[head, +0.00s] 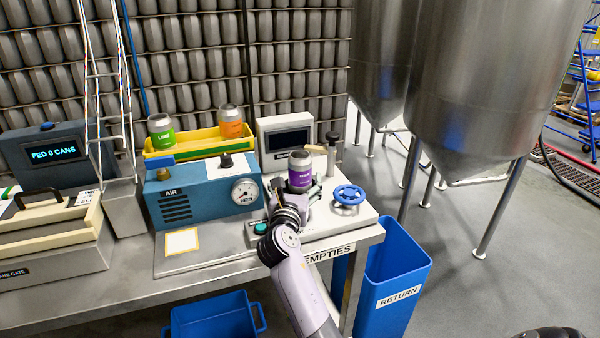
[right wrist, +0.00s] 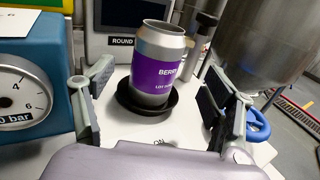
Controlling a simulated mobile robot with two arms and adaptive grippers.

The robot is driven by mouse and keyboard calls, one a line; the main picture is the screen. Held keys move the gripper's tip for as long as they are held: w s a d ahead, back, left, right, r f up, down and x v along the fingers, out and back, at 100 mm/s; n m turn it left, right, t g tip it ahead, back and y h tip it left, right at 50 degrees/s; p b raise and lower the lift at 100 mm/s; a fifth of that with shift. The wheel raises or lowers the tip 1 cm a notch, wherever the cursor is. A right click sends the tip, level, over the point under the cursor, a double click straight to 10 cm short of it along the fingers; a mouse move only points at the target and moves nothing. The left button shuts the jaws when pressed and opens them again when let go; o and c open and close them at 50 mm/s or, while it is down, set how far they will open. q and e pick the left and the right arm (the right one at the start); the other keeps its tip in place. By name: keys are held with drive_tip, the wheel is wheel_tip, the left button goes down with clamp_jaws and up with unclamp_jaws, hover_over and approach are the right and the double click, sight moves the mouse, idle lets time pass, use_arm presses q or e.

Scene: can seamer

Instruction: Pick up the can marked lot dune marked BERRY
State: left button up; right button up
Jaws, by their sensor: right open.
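A silver can with a purple label reading BERRY (right wrist: 157,72) stands upright on a black round dish (right wrist: 126,96) in the right wrist view. A LOT line shows under BERRY, but its last word is not readable. In the head view the can (head: 300,172) stands on the white machine at the right end of the table. My right gripper (head: 298,192) is open around the can's near side; in the right wrist view its fingers (right wrist: 157,88) stand left and right of the can, with gaps. My left gripper is not in view.
A blue AIR unit with a gauge (head: 205,195) stands left of the can. A blue handwheel (head: 349,194) and a black-knobbed post (head: 332,150) are to its right, a display (head: 286,140) behind. A yellow tray (head: 200,143) bears a LIME can (head: 161,132) and an orange-labelled can (head: 231,122).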

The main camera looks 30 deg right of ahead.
sight(299, 172)
drive_tip(key=shift+x, duration=1.6)
drive_tip(key=x, duration=0.4)
drive_tip(key=shift+w, duration=0.25)
drive_tip(key=shift+w+d, duration=0.1)
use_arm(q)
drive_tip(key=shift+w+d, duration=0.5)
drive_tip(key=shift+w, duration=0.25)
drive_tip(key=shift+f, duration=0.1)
use_arm(e)
drive_tip(key=shift+c, duration=0.4)
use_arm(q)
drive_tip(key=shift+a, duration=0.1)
use_arm(e)
drive_tip(key=c, duration=0.8)
